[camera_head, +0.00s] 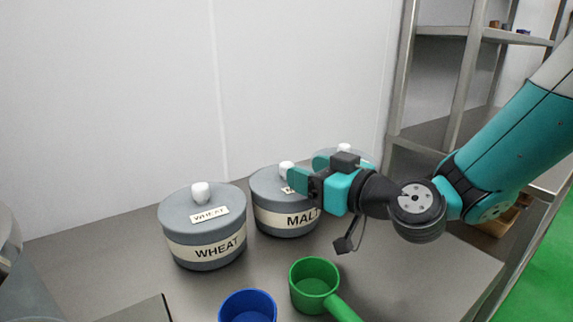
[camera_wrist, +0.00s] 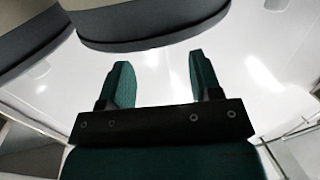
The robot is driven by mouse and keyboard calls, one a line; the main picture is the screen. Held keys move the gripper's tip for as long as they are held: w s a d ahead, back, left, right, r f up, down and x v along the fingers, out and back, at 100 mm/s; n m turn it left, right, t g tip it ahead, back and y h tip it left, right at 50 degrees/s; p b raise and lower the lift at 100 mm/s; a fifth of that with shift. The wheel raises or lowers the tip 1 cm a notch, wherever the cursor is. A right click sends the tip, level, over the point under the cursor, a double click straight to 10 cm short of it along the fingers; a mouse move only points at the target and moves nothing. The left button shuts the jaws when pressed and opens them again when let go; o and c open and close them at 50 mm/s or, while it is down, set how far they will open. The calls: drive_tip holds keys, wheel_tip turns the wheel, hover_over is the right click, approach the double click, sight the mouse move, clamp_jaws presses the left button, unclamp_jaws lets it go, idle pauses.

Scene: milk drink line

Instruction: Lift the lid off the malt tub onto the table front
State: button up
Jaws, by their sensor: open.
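The malt tub (camera_head: 272,219) is grey with a cream band reading MALT and stands at the middle of the table. Its grey lid (camera_head: 264,183) with a white knob (camera_head: 286,167) is on it. My gripper (camera_head: 299,180) is open and empty. In the head view its fingers overlap the right side of the lid, close to the knob; whether they touch it I cannot tell. In the wrist view the open fingers (camera_wrist: 160,66) have nothing between them, and grey rounded tub shapes (camera_wrist: 150,25) show beyond them. The right part of the malt tub is hidden by my gripper.
A wheat tub (camera_head: 207,252) stands left of the malt tub, and a third lidded tub (camera_head: 323,158) is partly hidden behind my gripper. A green scoop (camera_head: 313,284) and a blue cup (camera_head: 247,307) stand in front. The table (camera_head: 420,280) is bare at front right.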

sight(287, 163)
drive_tip(key=p+x, duration=0.3)
drive_tip(key=x, duration=0.2)
drive_tip(key=shift+w+a+f, duration=0.2)
drive_tip(key=shift+w, duration=0.1)
drive_tip(key=shift+w+a+f, duration=0.15)
drive_tip(key=shift+w+a, duration=0.05)
drive_tip(key=shift+c, duration=0.4)
clamp_jaws()
